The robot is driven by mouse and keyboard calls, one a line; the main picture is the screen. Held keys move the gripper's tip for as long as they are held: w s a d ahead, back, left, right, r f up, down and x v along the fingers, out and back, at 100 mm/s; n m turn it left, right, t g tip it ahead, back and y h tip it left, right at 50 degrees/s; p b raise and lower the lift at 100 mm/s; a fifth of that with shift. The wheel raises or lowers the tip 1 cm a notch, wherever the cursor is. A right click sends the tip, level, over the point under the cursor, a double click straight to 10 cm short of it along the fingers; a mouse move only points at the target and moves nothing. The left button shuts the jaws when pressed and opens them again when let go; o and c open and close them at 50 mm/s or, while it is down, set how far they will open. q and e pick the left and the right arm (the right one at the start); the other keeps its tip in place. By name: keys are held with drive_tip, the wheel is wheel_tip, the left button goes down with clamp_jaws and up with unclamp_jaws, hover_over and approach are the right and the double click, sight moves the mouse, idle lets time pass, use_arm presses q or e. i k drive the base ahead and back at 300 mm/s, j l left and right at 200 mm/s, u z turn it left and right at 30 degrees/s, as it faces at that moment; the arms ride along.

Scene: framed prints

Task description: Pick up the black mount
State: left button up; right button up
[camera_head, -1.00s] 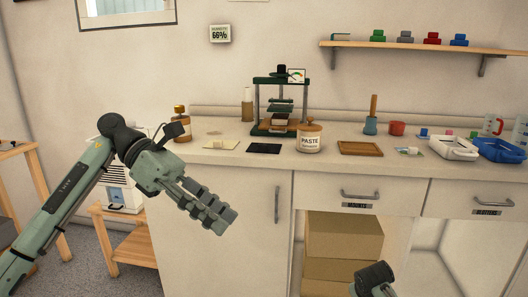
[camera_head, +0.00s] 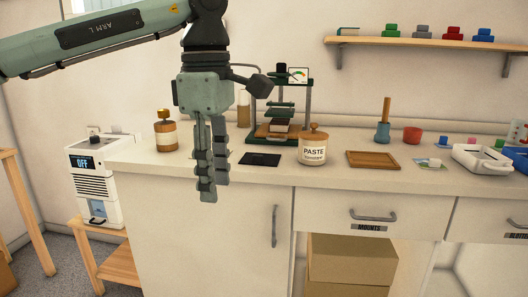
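The black mount (camera_head: 260,159) is a thin, flat, dark rectangle lying on the counter, between my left gripper and the paste jar. My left gripper (camera_head: 214,188) points down at the counter's front edge, to the left of the mount and apart from it. Its two fingers nearly overlap in this view, so their spacing is unclear. I see nothing held between them. The pale card seen earlier left of the mount is mostly hidden behind the fingers. My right gripper is out of view.
The paste jar (camera_head: 313,148) stands right of the mount, and a press (camera_head: 280,112) stands behind it. A wooden tray (camera_head: 373,160) lies further right. The drawer below is labelled "MOUNTS" (camera_head: 368,227).

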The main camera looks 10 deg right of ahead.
sight(249, 158)
drive_tip(key=i+l, duration=0.25)
drive_tip(key=i, duration=0.25)
drive_tip(key=i+l, duration=0.25)
drive_tip(key=i, duration=0.25)
